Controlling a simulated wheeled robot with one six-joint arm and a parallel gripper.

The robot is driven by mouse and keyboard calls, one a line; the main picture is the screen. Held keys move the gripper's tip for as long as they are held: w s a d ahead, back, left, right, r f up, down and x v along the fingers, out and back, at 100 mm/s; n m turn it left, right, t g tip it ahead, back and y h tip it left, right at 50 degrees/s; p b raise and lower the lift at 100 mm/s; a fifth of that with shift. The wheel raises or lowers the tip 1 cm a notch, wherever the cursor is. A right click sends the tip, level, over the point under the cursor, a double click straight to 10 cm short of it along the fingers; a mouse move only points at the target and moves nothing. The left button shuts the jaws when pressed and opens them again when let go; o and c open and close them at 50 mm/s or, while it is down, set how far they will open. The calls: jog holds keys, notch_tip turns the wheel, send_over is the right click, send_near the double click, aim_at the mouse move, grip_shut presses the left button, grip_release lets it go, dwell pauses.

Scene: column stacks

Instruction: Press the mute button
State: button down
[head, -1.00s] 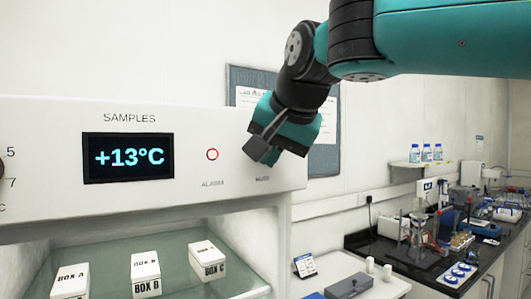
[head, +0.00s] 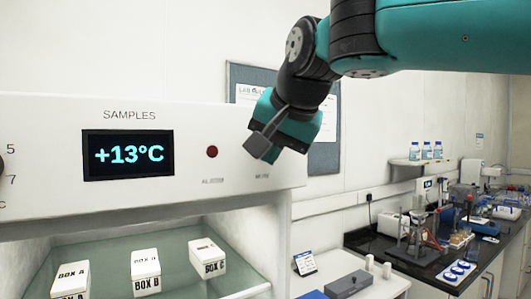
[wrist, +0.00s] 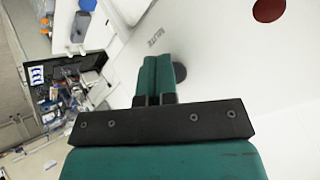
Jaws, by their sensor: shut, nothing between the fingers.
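The white SAMPLES panel (head: 50,125) carries a display (head: 128,155) reading +13°C and a round dark-red alarm lamp (head: 212,152); the lamp also shows in the wrist view (wrist: 268,9). My gripper (head: 257,147) is shut and empty, in front of the panel right of the lamp. It hides the mute button in the head view; a blurred MUTE label shows below. In the wrist view the dark round mute button (wrist: 180,72) is partly visible just right of my teal fingers (wrist: 153,76). I cannot tell whether the fingertips touch it.
Below the panel, an open glass shelf (head: 185,265) holds box A (head: 71,281), box B (head: 145,270) and box C (head: 207,258). A notice board (head: 325,150) hangs behind my gripper. A cluttered dark lab bench (head: 420,258) stands at the right.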

jog(key=shift+s+d, duration=0.25)
jog(key=shift+s, duration=0.1)
jog(key=shift+s, duration=0.1)
jog(key=shift+s+d+b, duration=0.65)
jog(key=shift+s+d, duration=0.05)
jog(key=shift+s, duration=0.3)
jog(key=shift+s+d+b, duration=0.65)
jog(key=shift+s+d, duration=0.05)
jog(key=shift+s, duration=0.3)
